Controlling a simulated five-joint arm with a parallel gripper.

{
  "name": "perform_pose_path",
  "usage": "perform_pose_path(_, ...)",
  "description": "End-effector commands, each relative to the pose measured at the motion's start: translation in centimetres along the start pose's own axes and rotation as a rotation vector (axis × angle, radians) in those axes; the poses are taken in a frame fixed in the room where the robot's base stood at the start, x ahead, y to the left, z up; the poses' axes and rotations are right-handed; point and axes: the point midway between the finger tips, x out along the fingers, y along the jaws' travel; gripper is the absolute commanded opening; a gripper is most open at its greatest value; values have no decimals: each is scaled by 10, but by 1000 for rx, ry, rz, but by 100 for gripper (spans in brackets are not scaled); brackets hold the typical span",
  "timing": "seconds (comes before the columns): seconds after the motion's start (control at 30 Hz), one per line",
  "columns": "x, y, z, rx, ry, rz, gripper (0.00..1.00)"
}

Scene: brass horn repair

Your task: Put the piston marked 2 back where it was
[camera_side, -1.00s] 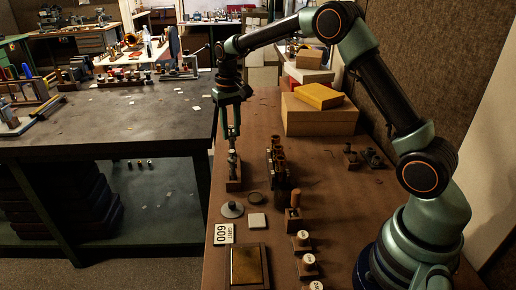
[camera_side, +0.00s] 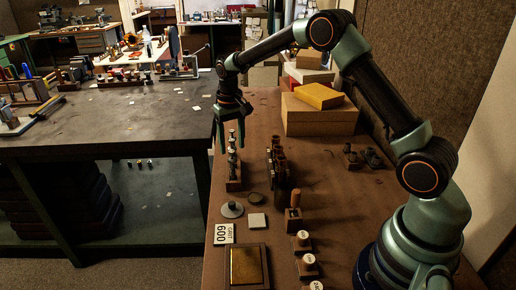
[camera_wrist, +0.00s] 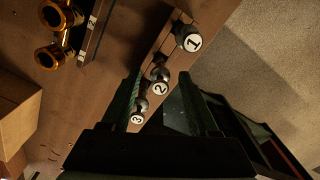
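The piston marked 2 (camera_wrist: 160,82) stands in a wooden rack (camera_wrist: 180,30), between the piston marked 1 (camera_wrist: 190,38) and the piston marked 3 (camera_wrist: 139,110). The same rack shows in the side view (camera_side: 233,185), with dark pistons standing in it. My gripper (camera_wrist: 162,95) is open and empty, its fingers spread. In the side view my gripper (camera_side: 219,132) hangs at the far end of the rack, above bench level. A valve block with brass tubes (camera_side: 278,165) stands right of the rack. It also shows at upper left in the wrist view (camera_wrist: 93,22).
A wood-handled tool (camera_side: 294,210) and white-topped items stand right. Boxes (camera_side: 318,120) stack at the back.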

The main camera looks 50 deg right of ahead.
Motion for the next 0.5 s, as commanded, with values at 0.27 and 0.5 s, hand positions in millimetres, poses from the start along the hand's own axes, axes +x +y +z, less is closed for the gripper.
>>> perform_pose_path(0.27,-9,0,-1,0,3,-1,61)
perform_pose_path(0.5,-52,0,-1,0,6,-1,61)
